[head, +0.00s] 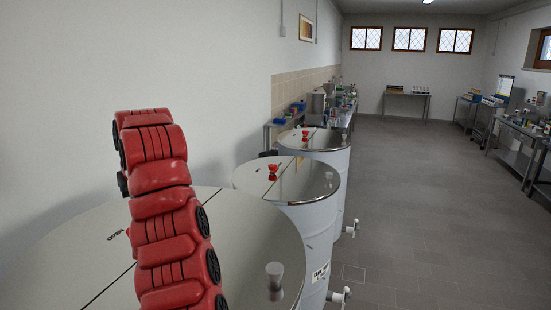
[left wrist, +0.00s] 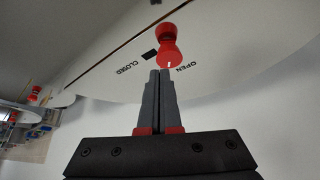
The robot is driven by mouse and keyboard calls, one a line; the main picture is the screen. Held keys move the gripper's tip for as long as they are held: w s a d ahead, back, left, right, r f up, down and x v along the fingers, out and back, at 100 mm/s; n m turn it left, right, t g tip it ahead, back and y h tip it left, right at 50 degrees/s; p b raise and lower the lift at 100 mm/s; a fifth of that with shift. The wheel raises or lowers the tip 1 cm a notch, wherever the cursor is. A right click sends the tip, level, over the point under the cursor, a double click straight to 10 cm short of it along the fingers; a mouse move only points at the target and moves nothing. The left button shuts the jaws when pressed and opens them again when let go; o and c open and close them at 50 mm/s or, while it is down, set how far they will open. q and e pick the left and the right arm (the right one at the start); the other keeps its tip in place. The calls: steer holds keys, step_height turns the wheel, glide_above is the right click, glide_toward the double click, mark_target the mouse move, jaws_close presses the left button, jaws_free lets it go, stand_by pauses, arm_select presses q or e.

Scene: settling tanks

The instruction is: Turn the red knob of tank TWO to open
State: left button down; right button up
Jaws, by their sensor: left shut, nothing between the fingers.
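A red knob (left wrist: 169,45) with a white mark stands on a pale tank lid (left wrist: 105,80) in the left wrist view. The white mark is near the word OPEN; CLOSED is printed further left. My left gripper (left wrist: 160,74) is shut and empty, its tips just short of the knob in the picture; I cannot tell whether they touch it. In the head view, my red left arm covers part of the nearest tank (head: 60,250), and the gripper is hidden. The middle tank (head: 313,225) and far tank (head: 337,175) also have red knobs. Tank numbers are unreadable. My right gripper is out of view.
A grey knob-like handle (head: 275,275) stands on the nearest lid. White valves (head: 340,297) stick out from the tank sides. A wall runs close along the left. Cluttered benches (head: 345,115) stand behind the tanks and along the right. The tiled floor (head: 420,220) is clear.

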arm_select(q)
steer(key=f+b, duration=0.1)
steer(key=f, duration=0.1)
steer(key=s+a+f+b, duration=0.1)
steer(key=f+b, duration=0.1)
steer(key=s+a+f+b, duration=0.1)
steer(key=f, duration=0.1)
steer(key=shift+f, duration=0.1)
stand_by(0.7)
stand_by(0.4)
steer(key=shift+w+a, duration=0.2)
steer(key=shift+w, duration=0.15)
stand_by(0.4)
